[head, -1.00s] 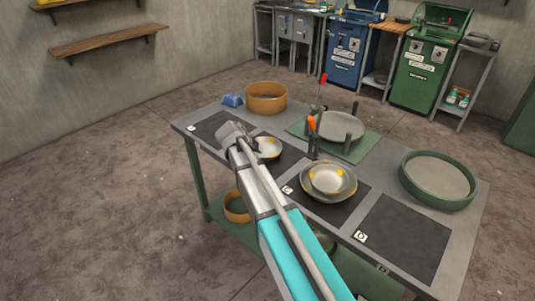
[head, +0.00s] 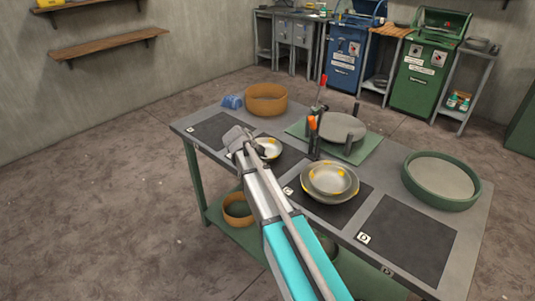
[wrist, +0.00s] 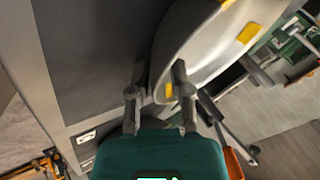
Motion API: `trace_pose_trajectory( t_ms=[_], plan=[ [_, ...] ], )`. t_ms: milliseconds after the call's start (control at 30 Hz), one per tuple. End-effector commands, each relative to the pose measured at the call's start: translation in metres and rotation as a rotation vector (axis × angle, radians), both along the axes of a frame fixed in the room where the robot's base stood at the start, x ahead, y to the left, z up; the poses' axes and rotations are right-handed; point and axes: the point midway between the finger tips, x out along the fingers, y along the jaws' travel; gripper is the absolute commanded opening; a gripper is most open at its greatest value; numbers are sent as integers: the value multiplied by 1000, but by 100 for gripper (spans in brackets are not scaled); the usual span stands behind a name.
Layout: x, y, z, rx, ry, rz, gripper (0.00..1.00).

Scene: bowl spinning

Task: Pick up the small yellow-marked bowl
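The small yellow-marked bowl (head: 271,148) is grey with yellow patches and sits on the second dark mat from the left, partly hidden by my arm. In the wrist view the bowl (wrist: 215,55) fills the upper middle, with yellow patches on its rim and wall. My gripper (head: 240,141) is at the bowl's left side in the head view. In the wrist view my gripper (wrist: 158,88) has its two fingers apart, one outside the rim and one overlapping the bowl's inside, with the near edge between them. Contact cannot be told.
Stacked yellow-marked bowls (head: 330,182) stand on mat C. An orange round container (head: 266,99) and a blue object (head: 232,102) are at the back left. A wheel-like grey disc (head: 342,127) with upright tools stands behind. A green-rimmed tray (head: 441,198) is at right. Mat D (head: 408,238) is empty.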

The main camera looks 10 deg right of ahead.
Motion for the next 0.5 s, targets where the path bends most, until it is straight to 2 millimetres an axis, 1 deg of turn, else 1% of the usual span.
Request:
trace_pose_trajectory(
  t_ms=[100, 133, 200, 267, 500],
  plan=[
    [0, 0, 0, 0, 0, 0, 27],
    [0, 0, 0, 0, 0, 0, 23],
    [0, 0, 0, 0, 0, 0, 10],
    [0, 0, 0, 0, 0, 0, 0],
    [0, 0, 0, 0, 0, 0, 0]
  ],
)
